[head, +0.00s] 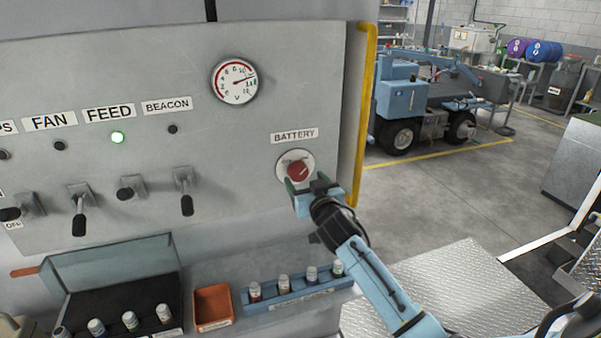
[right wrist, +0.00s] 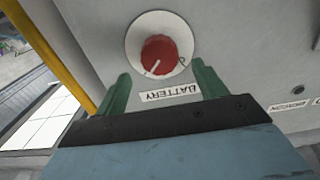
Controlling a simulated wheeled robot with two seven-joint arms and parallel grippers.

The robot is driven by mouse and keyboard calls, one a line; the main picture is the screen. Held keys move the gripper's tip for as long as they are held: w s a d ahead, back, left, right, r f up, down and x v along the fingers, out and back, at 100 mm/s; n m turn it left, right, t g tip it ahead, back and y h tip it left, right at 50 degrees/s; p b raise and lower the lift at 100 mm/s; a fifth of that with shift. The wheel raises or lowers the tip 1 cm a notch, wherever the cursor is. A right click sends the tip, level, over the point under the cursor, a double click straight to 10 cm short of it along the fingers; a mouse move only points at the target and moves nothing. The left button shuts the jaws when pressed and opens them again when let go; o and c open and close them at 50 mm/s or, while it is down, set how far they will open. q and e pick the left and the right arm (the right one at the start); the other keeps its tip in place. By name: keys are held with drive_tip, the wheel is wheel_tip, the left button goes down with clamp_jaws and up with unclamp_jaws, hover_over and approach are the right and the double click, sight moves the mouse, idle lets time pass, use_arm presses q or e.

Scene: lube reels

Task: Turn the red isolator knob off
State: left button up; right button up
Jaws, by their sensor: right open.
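The red isolator knob (head: 298,171) sits on a round white plate under the BATTERY label (head: 294,136), at the right side of the grey panel. It also shows in the right wrist view (right wrist: 159,55), where the picture is upside down. There its white pointer line slants to the lower left, toward the label side. My right gripper (head: 307,186) is open, just in front of and below the knob in the head view. In the right wrist view its green fingers (right wrist: 160,72) stand on either side of the knob, with visible gaps. My left gripper is not in view.
A yellow rail (head: 363,115) runs down the panel's right edge. Below are a blue vial rack (head: 297,294) and an orange tray (head: 212,307).

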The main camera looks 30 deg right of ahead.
sight(300, 173)
drive_tip(key=shift+x, duration=2.25)
drive_tip(key=shift+c, duration=0.3)
drive_tip(key=c, duration=0.9)
